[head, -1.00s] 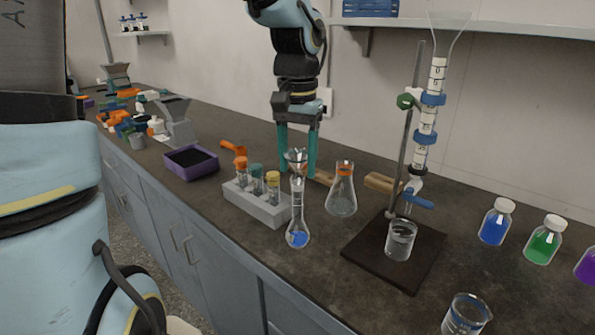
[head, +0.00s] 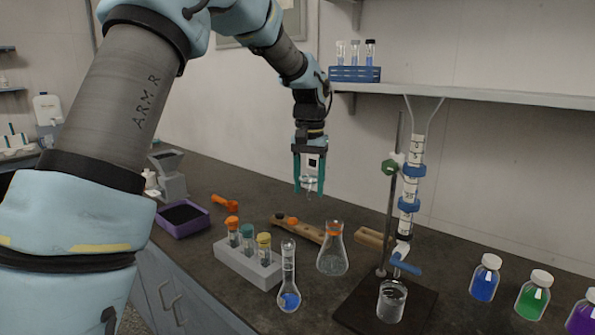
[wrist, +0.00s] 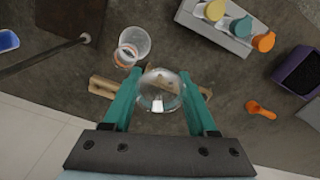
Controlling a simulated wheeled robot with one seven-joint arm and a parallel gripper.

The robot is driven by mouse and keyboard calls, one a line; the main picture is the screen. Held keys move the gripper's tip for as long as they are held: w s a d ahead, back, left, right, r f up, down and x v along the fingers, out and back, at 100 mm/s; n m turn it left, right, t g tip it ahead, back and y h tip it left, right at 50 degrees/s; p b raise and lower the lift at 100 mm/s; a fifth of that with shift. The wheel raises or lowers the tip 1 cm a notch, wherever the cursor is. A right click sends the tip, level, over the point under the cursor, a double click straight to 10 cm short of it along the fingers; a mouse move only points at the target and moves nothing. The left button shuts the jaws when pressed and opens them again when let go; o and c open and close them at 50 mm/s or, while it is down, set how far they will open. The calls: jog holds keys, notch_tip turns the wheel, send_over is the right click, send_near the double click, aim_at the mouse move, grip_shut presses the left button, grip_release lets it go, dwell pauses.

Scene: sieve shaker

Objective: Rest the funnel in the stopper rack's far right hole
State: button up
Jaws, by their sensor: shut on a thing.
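My gripper (head: 309,190) is shut on the clear glass funnel (head: 309,180) and holds it in the air above the bench, behind the test-tube block. In the wrist view the funnel (wrist: 160,92) sits between the teal fingers, its round mouth facing the camera. In the wrist view wood (wrist: 104,88) shows left of the fingers; the funnel covers the middle, so the holes cannot be made out.
An Erlenmeyer flask (head: 332,256) with an orange neck band stands in front of the rack. A volumetric flask (head: 289,285) with blue liquid and a grey tube block (head: 240,262) stand nearer. The burette stand (head: 392,205) rises at the right. A wall shelf (head: 450,93) is above.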

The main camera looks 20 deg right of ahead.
jog(key=shift+w+d+f+p, duration=0.2)
jog(key=shift+w+d+f, duration=0.95)
jog(key=shift+f, duration=1.35)
jog(key=shift+w+d+f+p, duration=0.2)
jog(key=shift+w+d+f, duration=0.9)
jog(key=shift+f, duration=1.45)
jog(key=shift+w+d+f+p, duration=0.2)
jog(key=shift+w+d+f, duration=0.95)
jog(key=shift+f, duration=1.35)
jog(key=shift+s+d+f, duration=0.15)
jog(key=shift+f, duration=0.1)
jog(key=shift+f+b, duration=0.55)
jog(key=shift+f, duration=0.45)
